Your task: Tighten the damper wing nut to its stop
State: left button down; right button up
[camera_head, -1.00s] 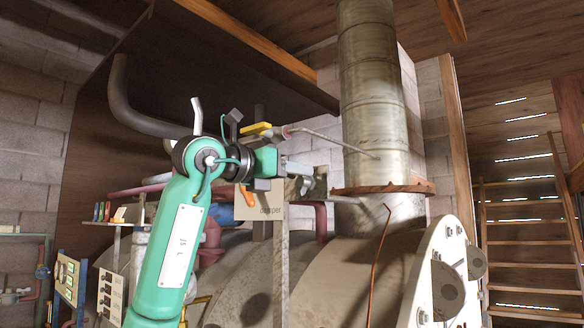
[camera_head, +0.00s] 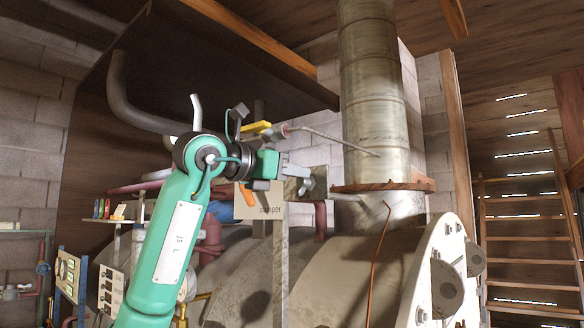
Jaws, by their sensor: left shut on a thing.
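My left gripper (camera_head: 303,182) reaches in from the left at the middle of the camera_head view. It is shut on a small grey metal part, apparently the damper wing nut (camera_head: 307,186), which is mostly hidden by the fingers. A thin rod (camera_head: 330,138) runs from above the gripper to the grey flue pipe (camera_head: 373,100). My right gripper is out of view.
A rusty flange (camera_head: 383,187) rings the flue just right of the gripper. The large still drum (camera_head: 330,275) lies below. A dark hood (camera_head: 230,55) hangs above. A wooden ladder (camera_head: 525,215) stands at the far right, with open room before it.

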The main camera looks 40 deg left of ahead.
pick_arm(q)
jog(key=m+p, duration=0.2)
jog(key=m, duration=0.1)
jog(key=d+m+g+y+p, duration=0.1)
jog(key=m+p, duration=0.1)
jog(key=m, duration=0.2)
jog(key=shift+d, duration=0.15)
jog(key=m, duration=0.1)
jog(key=m+y+p, duration=0.1)
jog(key=m, duration=0.2)
jog(key=shift+s+d+f+y+p, duration=0.1)
jog(key=shift+d+f+y+p, duration=0.2)
jog(key=shift+f+p, duration=0.1)
jog(key=shift+f+m+y, duration=0.25)
jog(key=shift+m+y, duration=0.15)
jog(key=shift+m, duration=0.8)
jog(key=shift+f+m+p, duration=0.1)
jog(key=shift+m+p, duration=0.2)
jog(key=shift+m, duration=0.1)
jog(key=shift+d+f, duration=0.1)
jog(key=c, duration=1.4)
grip_release()
jog(key=shift+o, duration=0.2)
